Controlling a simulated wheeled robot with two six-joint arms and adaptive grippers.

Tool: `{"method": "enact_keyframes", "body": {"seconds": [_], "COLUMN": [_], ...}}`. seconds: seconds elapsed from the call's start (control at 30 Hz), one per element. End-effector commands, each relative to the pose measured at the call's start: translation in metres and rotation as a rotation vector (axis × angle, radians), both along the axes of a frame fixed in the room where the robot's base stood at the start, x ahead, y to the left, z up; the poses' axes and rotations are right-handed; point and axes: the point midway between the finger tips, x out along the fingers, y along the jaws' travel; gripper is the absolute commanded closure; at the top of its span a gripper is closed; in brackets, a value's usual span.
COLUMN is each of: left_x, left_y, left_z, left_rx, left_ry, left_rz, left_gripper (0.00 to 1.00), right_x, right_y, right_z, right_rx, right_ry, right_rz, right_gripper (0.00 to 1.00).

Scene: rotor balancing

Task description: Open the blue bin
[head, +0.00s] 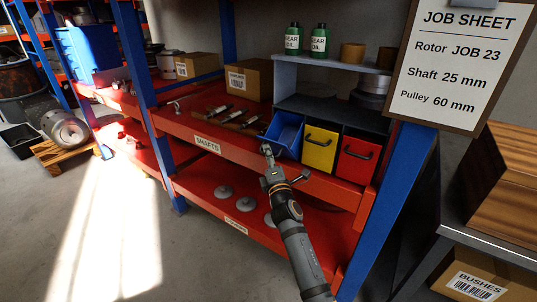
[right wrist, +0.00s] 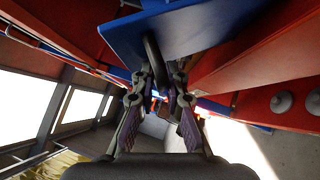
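The blue bin (head: 284,133) is in the shelf rack, left of the yellow bin. It is tilted out at the top, and its inside shows in the head view. My right gripper (head: 267,151) is at its front. In the right wrist view the bin's blue front (right wrist: 190,28) is close above the fingers. Its dark handle (right wrist: 152,58) runs down between the fingertips of my right gripper (right wrist: 158,82), which look closed around it. My left gripper is not in view.
The yellow bin (head: 319,148) and red bin (head: 357,160) are upright and closed to the right. Shafts (head: 234,115) lie on the red shelf to the left. The job sheet (head: 449,62) is at the right. Floor in front of the rack is clear.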

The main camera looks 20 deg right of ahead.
Motion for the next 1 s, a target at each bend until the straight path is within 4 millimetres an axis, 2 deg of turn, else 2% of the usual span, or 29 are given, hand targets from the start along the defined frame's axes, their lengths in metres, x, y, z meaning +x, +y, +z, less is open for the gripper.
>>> {"method": "enact_keyframes", "body": {"seconds": [0.03, 0.1, 0.47, 0.57, 0.8, 1.0], "left_x": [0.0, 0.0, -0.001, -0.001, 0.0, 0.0], "left_y": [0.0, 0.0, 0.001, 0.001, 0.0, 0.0], "left_z": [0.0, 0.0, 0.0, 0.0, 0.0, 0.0], "left_rx": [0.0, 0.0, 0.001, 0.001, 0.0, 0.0], "left_ry": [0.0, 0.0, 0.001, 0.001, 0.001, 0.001], "left_rz": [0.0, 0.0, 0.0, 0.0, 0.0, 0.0], "left_gripper": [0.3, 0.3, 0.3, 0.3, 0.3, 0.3], "right_x": [0.0, 0.0, -0.005, -0.022, -0.079, -0.109], "right_y": [0.0, 0.0, 0.001, 0.002, 0.007, 0.011], "right_z": [0.0, 0.0, -0.002, -0.006, -0.02, -0.027], "right_rx": [0.0, 0.0, 0.002, 0.003, 0.003, 0.002], "right_ry": [0.0, 0.0, 0.001, 0.002, 0.003, 0.002], "right_rz": [0.0, 0.0, 0.001, 0.0, 0.0, 0.0], "right_gripper": [0.77, 0.68, 0.68, 0.68, 0.68, 0.68]}}
